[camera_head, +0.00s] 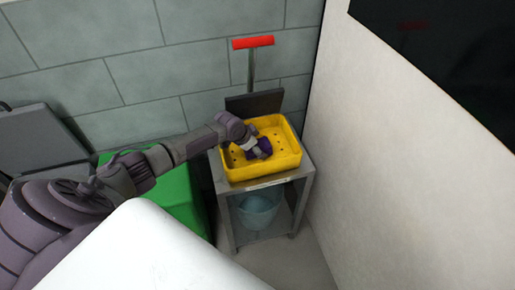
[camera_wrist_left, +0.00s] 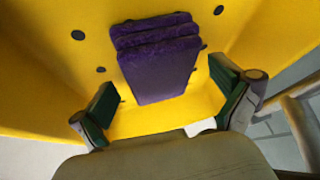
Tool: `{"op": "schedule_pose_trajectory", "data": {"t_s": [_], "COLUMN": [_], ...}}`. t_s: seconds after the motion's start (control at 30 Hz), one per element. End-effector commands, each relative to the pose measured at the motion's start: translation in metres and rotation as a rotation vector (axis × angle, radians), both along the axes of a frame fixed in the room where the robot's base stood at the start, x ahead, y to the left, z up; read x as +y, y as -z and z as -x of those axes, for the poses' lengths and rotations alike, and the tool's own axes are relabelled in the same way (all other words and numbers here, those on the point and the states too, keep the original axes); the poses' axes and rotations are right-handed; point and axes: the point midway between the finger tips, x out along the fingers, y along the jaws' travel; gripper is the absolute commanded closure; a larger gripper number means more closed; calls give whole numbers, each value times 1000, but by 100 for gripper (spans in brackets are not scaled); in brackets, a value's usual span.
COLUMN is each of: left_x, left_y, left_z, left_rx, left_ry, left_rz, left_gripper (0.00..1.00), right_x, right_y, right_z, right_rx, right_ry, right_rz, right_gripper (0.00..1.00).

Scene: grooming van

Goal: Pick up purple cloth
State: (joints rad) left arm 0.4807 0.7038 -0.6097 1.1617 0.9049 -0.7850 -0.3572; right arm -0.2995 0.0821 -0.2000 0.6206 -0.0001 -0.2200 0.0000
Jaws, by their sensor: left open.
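The purple cloth (camera_wrist_left: 157,62) looks like a folded stack and lies in the yellow tray (camera_wrist_left: 40,60). In the head view the cloth (camera_head: 264,146) shows partly beside my left gripper (camera_head: 257,150), which hides some of it. The yellow tray (camera_head: 292,160) has small dark holes in its floor. My left gripper (camera_wrist_left: 168,108) is open over the tray, its two green-padded fingers apart on either side of the cloth's near end. My right gripper is in neither view.
The tray stands on a small metal table (camera_head: 224,186) with a light blue bucket (camera_head: 257,208) below. A red-handled tool (camera_head: 253,43) stands behind it. A green box (camera_head: 180,195) is to the left. A white wall (camera_head: 400,150) is close on the right.

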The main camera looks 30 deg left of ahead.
Motion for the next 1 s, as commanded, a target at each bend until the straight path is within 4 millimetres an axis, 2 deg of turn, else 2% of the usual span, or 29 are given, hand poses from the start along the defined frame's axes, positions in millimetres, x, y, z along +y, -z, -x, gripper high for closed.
{"op": "schedule_pose_trajectory", "data": {"t_s": [0.23, 0.5, 0.57, 0.83, 1.0], "left_x": [0, 0, 0, 0, 0], "left_y": [1, 1, 1, -1, -14], "left_z": [-1, -1, -1, -1, -1], "left_rx": [0, 0, 0, 0, -3], "left_ry": [-1, 0, 0, 0, 0], "left_rz": [-1, 0, 0, 0, 1], "left_gripper": [0, 45, 52, 53, 53], "right_x": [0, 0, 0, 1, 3], "right_y": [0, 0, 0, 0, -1], "right_z": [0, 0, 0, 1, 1], "right_rx": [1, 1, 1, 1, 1], "right_ry": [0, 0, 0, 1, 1], "right_rz": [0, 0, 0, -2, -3], "right_gripper": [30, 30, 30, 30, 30]}}
